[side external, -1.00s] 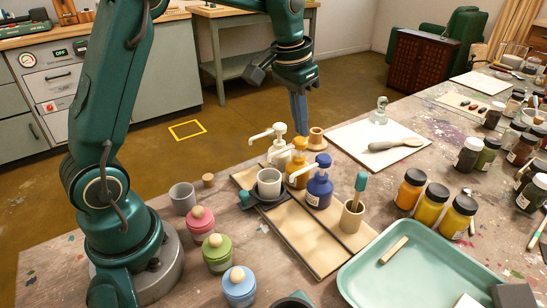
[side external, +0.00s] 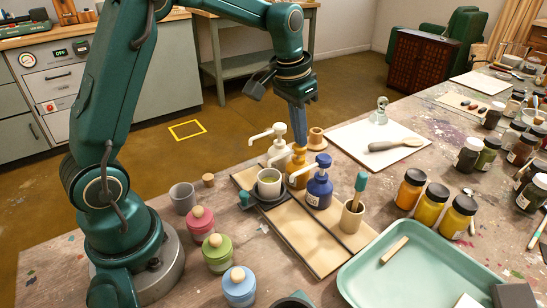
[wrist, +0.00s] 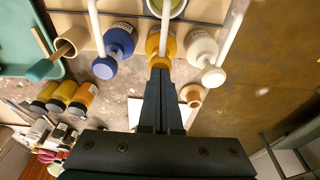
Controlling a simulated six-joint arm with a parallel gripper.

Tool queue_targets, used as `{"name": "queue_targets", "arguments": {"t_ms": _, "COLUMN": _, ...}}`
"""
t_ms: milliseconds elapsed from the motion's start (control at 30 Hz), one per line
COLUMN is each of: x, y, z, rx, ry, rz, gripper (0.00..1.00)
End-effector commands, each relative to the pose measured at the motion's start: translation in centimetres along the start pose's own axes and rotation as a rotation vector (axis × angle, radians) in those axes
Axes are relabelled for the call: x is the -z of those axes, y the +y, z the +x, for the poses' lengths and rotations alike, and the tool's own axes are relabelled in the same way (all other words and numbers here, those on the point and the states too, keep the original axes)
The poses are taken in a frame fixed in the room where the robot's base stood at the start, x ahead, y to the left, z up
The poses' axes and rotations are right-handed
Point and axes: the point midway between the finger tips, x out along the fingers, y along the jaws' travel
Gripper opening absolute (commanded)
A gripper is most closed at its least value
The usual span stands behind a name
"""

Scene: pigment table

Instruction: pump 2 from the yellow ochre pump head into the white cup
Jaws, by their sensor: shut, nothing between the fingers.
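The yellow ochre pump bottle (side external: 297,180) stands between a white pump bottle (side external: 279,148) and a blue one (side external: 319,192). My gripper (side external: 299,148) is shut and empty, pointing down with its fingertips at the ochre pump head (wrist: 160,60), apparently pressing on it. The head is mostly hidden by the fingers in the side view. The white cup (side external: 269,188) stands upright on a dark round holder in front of the bottles. A yellowish-green patch shows inside it. The cup's edge also shows at the top of the wrist view (wrist: 181,10).
A cup with a teal-handled tool (side external: 352,218) stands right of the blue bottle. Pink, green and blue lidded jars (side external: 218,252) line the front left. A green tray (side external: 430,260) lies at the right. A white board with a spoon (side external: 345,138) lies behind.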

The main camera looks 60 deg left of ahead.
Motion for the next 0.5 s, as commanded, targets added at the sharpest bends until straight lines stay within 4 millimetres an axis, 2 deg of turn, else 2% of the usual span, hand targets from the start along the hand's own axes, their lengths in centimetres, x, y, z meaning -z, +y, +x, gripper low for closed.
{"name": "queue_targets", "arguments": {"t_ms": 500, "x": 0.5, "y": 0.0, "z": -2.5, "rx": 0.0, "ry": 0.0, "rz": 0.001, "gripper": 0.0}}
